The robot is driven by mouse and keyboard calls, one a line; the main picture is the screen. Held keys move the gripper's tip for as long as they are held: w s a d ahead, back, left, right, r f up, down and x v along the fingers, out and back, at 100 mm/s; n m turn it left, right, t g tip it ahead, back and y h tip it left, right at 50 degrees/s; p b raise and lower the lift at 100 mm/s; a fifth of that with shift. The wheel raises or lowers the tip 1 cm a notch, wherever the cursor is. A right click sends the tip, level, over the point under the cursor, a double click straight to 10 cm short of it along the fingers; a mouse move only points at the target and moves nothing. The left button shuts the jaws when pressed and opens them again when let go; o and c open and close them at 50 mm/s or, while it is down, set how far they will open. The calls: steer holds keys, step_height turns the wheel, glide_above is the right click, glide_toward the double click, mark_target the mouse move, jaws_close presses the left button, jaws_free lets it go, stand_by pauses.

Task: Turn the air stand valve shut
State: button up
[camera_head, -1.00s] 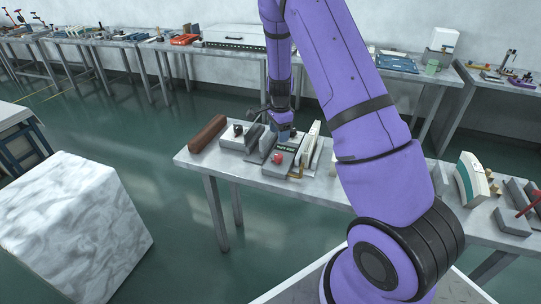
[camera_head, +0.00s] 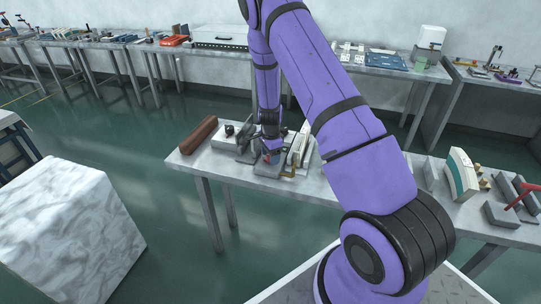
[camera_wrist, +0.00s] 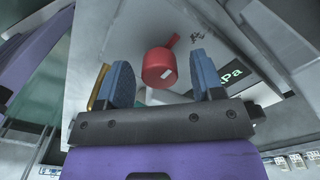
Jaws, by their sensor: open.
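The red valve (camera_wrist: 159,65) of the air stand has a round cap with a short lever pointing up and to the right in the wrist view. My gripper (camera_wrist: 165,79) is open, with one blue fingertip on each side of the valve; I cannot tell whether either touches it. The grey air stand (camera_head: 268,171) sits on the metal bench, mostly hidden under my gripper in the head view. Its dark display (camera_wrist: 236,72), with green letters ending in "kPa", lies right of the valve in the wrist view.
A brown bar (camera_head: 198,134) lies at the left end of the bench (camera_head: 325,181). A grey block with a dark knob stands between it and the stand. A brass-coloured piece (camera_wrist: 98,88) is close beside the left fingertip. White upright plates (camera_head: 300,144) stand just right of the stand.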

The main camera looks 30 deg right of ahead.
steer(key=shift+c, duration=0.2)
steer(key=c, duration=0.9)
steer(key=shift+n, duration=0.3)
steer(key=n, duration=0.3)
steer(key=shift+n, duration=0.3)
steer(key=n, duration=0.4)
steer(key=shift+n, duration=0.3)
steer(key=n, duration=0.4)
steer(key=shift+n, duration=2.5)
